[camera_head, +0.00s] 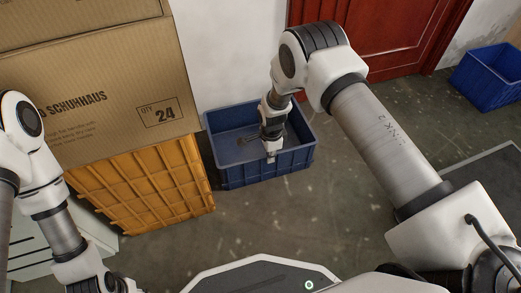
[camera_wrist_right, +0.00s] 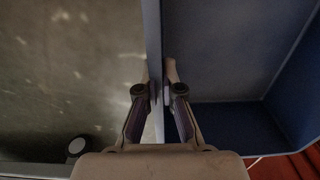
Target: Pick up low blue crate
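The low blue crate (camera_head: 268,168) stands on the floor in the head view, beside the orange crate. My right gripper (camera_head: 270,157) points down at its near wall. In the right wrist view, the two fingers (camera_wrist_right: 161,92) straddle the blue crate's wall (camera_wrist_right: 153,40), one on the inside and one on the outside. They appear closed against it, with no clear gap. The crate's inside (camera_wrist_right: 215,50) looks empty beside the fingers. My left arm shows at the lower left of the head view; its gripper is outside the picture.
An orange crate (camera_head: 150,185) with a large cardboard box (camera_head: 95,95) on top stands left of the blue crate. A red door (camera_head: 395,30) is behind. Another blue crate (camera_head: 490,75) stands at the far right. The floor (camera_head: 250,225) in front is clear.

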